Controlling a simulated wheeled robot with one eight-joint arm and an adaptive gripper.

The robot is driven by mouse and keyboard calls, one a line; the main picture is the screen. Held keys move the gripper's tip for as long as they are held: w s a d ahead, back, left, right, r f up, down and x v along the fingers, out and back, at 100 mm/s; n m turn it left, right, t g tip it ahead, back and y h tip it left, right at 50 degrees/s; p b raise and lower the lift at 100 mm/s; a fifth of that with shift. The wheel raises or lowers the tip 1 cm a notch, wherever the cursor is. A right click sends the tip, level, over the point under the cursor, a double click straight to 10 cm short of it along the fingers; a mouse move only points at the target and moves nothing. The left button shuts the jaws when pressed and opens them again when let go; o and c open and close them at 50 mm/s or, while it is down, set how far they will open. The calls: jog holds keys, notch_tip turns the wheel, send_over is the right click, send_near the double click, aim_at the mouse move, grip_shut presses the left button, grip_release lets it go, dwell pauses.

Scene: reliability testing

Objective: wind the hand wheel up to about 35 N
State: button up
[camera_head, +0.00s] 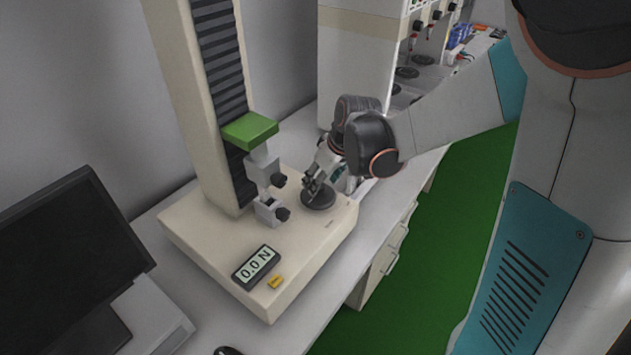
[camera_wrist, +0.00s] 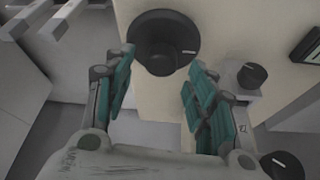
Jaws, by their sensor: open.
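The hand wheel is a black round disc (camera_head: 318,197) on the right of the tester's beige base. My gripper (camera_head: 316,187) is over the wheel in the head view. In the wrist view my gripper (camera_wrist: 158,85) has its two teal-padded fingers apart, with the wheel just beyond the tips and between their lines. Contact cannot be told. The display (camera_head: 256,267) reads 0.0 N.
The tester column (camera_head: 190,90) has a green-topped crosshead (camera_head: 250,130) and clamps with black knobs (camera_head: 282,214) close left of the wheel. A yellow button (camera_head: 275,282) sits by the display. A dark monitor (camera_head: 70,265) stands at left. Another machine (camera_head: 355,60) stands behind.

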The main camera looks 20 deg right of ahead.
jog(key=shift+b+x, duration=0.3)
jog(key=shift+x, duration=0.9)
jog(key=c, duration=1.1)
jog(key=shift+o, duration=0.2)
jog(key=shift+m, duration=0.3)
jog(key=shift+a+m+t+h+p, duration=0.15)
jog(key=shift+m+h, duration=0.35)
jog(key=shift+m, duration=0.75)
jog(key=shift+m+t+h+p, duration=0.15)
jog(key=shift+m+h, duration=0.35)
jog(key=shift+m, duration=0.75)
